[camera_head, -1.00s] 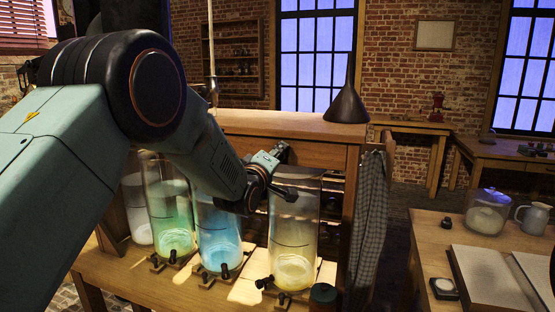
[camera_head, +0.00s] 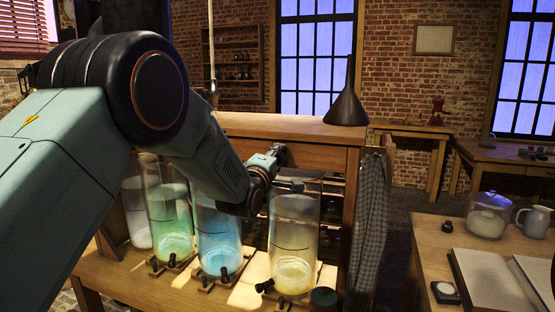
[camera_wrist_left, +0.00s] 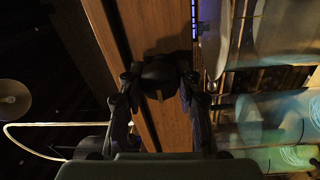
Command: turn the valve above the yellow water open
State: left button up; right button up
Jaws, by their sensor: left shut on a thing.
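The jar of yellow water (camera_head: 293,248) stands at the right end of a row of glass jars on a wooden bench. My left gripper (camera_head: 289,185) is at the top of this jar, in front of its rim, and partly hides what lies behind it. In the left wrist view, the two fingers of my left gripper (camera_wrist_left: 160,88) are closed around a dark round knob (camera_wrist_left: 157,73), which looks like the valve. How far the valve is turned cannot be told. My right gripper is not in view.
A jar of blue water (camera_head: 219,240) and a jar of green water (camera_head: 168,225) stand left of the yellow one, close to my arm. A dark funnel (camera_head: 346,107) stands on the wooden shelf (camera_head: 290,125) behind. A checked cloth (camera_head: 369,220) hangs at the right.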

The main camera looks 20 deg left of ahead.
pick_arm(q)
jog(key=o, duration=1.1)
jog(key=shift+s+a, duration=0.1)
jog(key=shift+o, duration=0.3)
jog(key=s, duration=1.2)
jog(key=shift+a+f, duration=0.15)
jog(key=shift+f, duration=0.25)
jog(key=shift+w, duration=0.1)
